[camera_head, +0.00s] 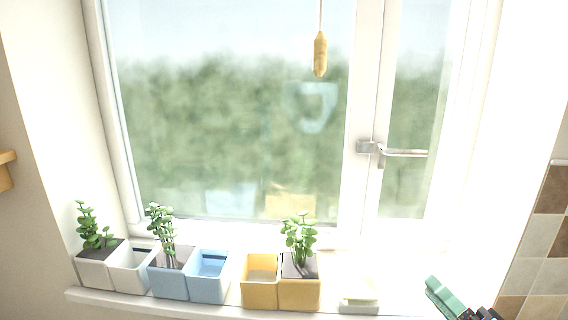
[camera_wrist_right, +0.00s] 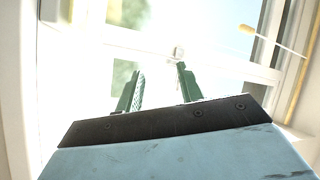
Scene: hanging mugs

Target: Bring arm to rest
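My right gripper (camera_head: 440,294) shows at the lower right of the head view, in front of the right end of the window sill. In the right wrist view its two green fingers (camera_wrist_right: 158,88) stand apart with nothing between them, pointing toward the bright window. No mug is clearly visible in either view; a faint mug-shaped reflection shows in the window glass. My left gripper is not in view.
The sill (camera_head: 210,309) holds white, blue and yellow planters (camera_head: 280,294), some with green plants. A small pale dish (camera_head: 359,304) sits between the yellow planters and my right gripper. A window handle (camera_head: 400,152) juts out above. A wooden pull (camera_head: 320,54) hangs on a cord.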

